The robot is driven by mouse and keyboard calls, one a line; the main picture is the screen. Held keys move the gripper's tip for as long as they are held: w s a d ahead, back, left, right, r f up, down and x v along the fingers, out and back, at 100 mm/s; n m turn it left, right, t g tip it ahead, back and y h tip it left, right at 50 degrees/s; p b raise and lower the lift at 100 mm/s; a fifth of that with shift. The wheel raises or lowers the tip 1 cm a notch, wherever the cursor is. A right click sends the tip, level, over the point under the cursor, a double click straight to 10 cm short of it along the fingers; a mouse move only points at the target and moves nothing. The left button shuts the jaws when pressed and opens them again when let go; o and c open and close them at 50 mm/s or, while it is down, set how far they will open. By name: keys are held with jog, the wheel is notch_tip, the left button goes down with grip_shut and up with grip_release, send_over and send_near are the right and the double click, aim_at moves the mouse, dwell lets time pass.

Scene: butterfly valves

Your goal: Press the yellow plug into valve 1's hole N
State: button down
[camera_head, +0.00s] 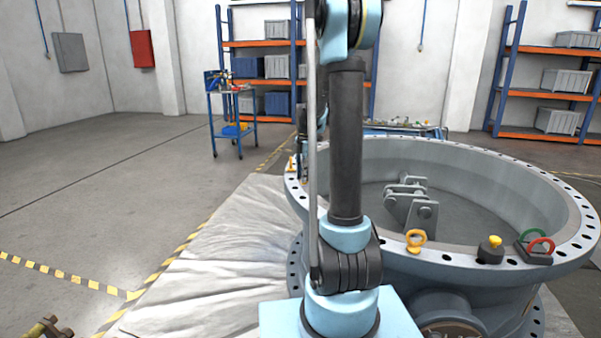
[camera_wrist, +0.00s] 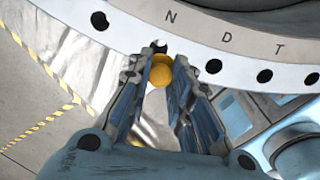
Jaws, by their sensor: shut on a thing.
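The yellow plug (camera_wrist: 162,73) shows in the wrist view as a round yellow body between my fingertips. My gripper (camera_wrist: 152,72) is shut on it. The plug is at the outer edge of the pale valve flange (camera_wrist: 240,50), just below a dark hole (camera_wrist: 158,46) in line with the letter N (camera_wrist: 170,16). The plug's far end is hidden, so I cannot tell whether it touches the hole. In the head view the big grey-blue valve (camera_head: 450,262) lies flat at the right, and my arm hides most of the gripper area.
More dark holes (camera_wrist: 213,66) follow along the flange by the letters D and T. On the near rim sit a yellow eye ring (camera_head: 415,239), a yellow-topped black piece (camera_head: 490,249) and a red ring (camera_head: 541,246).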

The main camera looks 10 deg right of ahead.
jog(key=shift+w+a+f, duration=0.1)
jog(key=shift+w+f, duration=0.1)
jog(key=shift+f, duration=2.65)
jog(key=shift+a+f, duration=0.1)
jog(key=shift+f, duration=1)
dwell(0.4)
jog(key=c, duration=1.4)
grip_release()
jog(key=shift+o, duration=0.2)
jog(key=o, duration=0.5)
